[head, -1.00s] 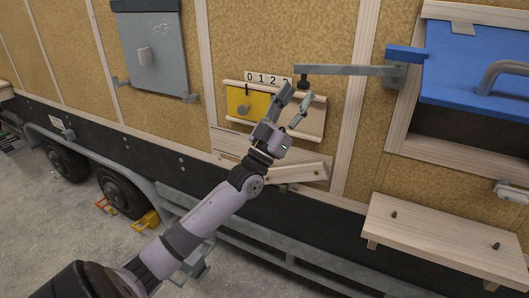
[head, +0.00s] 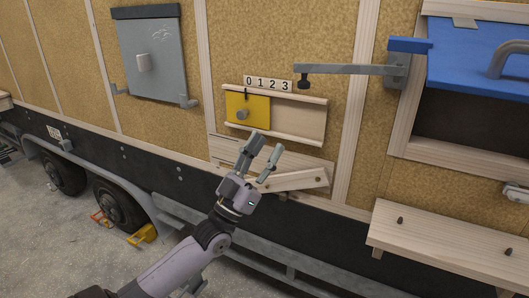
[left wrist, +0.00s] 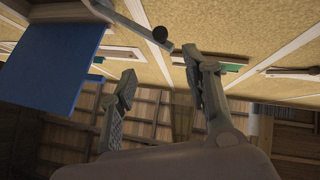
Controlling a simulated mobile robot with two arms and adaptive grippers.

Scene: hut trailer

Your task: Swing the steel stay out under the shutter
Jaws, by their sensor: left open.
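The steel stay (head: 345,69) is a grey bar in the head view. It reaches left from a bracket (head: 397,71) beside the shutter opening, roughly flat along the wall, with a dark knob (head: 304,82) hanging at its free end. The blue shutter (head: 475,60) is raised above a dark opening; it also shows in the left wrist view (left wrist: 48,65), along with the stay (left wrist: 135,25) and its knob (left wrist: 160,34). My left gripper (head: 262,148) is open and empty, below and left of the knob and apart from it. My right gripper is not in view.
A yellow sliding panel (head: 247,107) in wooden rails sits under the 0123 number plate (head: 268,83). A wooden shelf (head: 450,240) with dark pegs juts out below the opening. A grey hatch (head: 152,58) is at upper left. Free air lies in front of the wall.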

